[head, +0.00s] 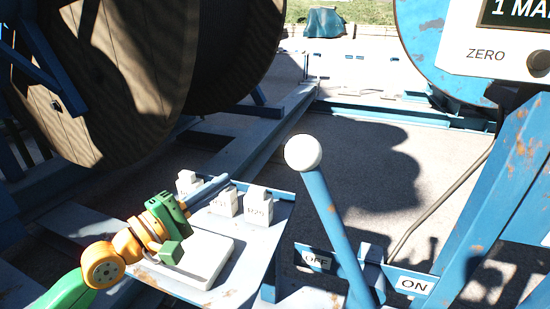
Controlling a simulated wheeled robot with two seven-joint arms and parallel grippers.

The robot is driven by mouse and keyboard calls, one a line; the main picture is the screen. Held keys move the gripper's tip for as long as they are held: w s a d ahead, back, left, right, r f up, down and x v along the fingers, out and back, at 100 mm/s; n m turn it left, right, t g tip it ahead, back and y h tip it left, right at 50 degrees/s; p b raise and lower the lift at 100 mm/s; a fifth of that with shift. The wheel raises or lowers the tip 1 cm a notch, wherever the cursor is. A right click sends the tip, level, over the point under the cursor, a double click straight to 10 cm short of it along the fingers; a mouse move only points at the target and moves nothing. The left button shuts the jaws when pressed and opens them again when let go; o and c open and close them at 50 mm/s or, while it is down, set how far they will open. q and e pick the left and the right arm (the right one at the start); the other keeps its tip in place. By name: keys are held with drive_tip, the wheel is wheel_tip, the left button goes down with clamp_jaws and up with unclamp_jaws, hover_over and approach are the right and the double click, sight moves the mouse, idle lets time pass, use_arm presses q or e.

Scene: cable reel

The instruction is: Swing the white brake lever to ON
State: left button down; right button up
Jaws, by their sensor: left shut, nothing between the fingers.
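The brake lever has a white ball knob (303,152) on a blue shaft (334,222). The shaft leans left at its top, and its lower part passes between the OFF plate (315,259) and the ON plate (412,284). My left gripper (212,188) is on the left, over the blue bench with the pale tray. It is shut and empty, points up and right, and is apart from the lever. The lever's foot is cut off by the bottom edge. My right gripper is not in view.
Small labelled blocks (257,206) stand on the bench (262,238) between my left gripper and the lever. A pale tray (222,262) lies below the gripper. A large cable reel (130,75) fills the upper left. Blue posts and a counter box (500,55) stand right.

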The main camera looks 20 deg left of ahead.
use_arm(q)
drive_tip(key=w+d+r+p, duration=0.2)
drive_tip(key=w+d+p, duration=0.5)
drive_tip(key=w+d, duration=0.1)
drive_tip(key=shift+w, duration=0.4)
drive_tip(key=shift+r, duration=0.1)
